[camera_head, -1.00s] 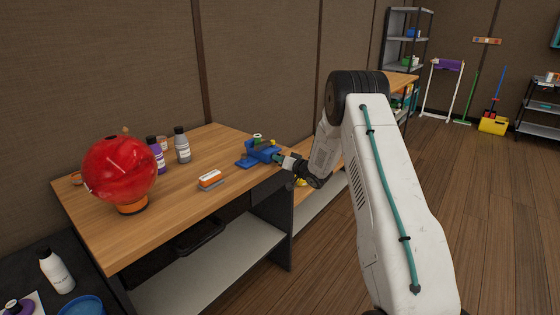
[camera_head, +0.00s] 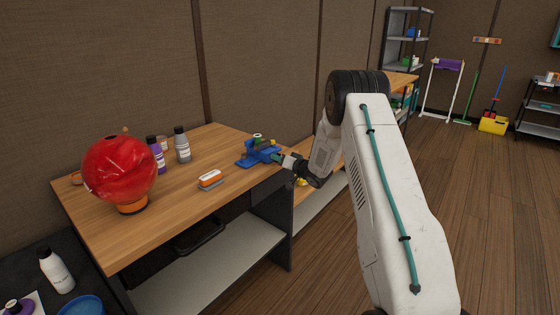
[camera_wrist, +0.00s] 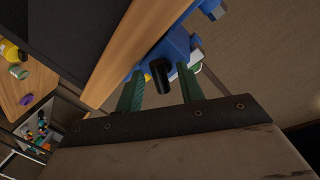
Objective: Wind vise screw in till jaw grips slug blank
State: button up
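The blue vise (camera_head: 262,153) sits on the right end of the wooden workbench, near its front edge. It also shows in the wrist view (camera_wrist: 176,45), at the bench edge. A dark cylindrical piece (camera_wrist: 160,75), which looks like the vise's screw end, sticks out toward my gripper. My gripper (camera_wrist: 160,80) has its two green fingers spread on either side of this piece, with gaps visible on both sides. In the head view my gripper (camera_head: 281,159) is at the vise's right side. I cannot make out the slug blank or the jaw gap.
The wooden workbench (camera_head: 160,222) holds a red ball (camera_head: 120,170) on an orange base, a purple-labelled bottle (camera_head: 157,156), a grey bottle (camera_head: 182,146) and an orange-and-white block (camera_head: 210,179). A lower shelf (camera_head: 225,262) is beneath. Open floor (camera_head: 490,200) lies to the right.

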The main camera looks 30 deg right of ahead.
jog(key=f+v, duration=0.1)
jog(key=v, duration=0.6)
jog(key=shift+s+r, duration=0.45)
jog(key=shift+r, duration=0.05)
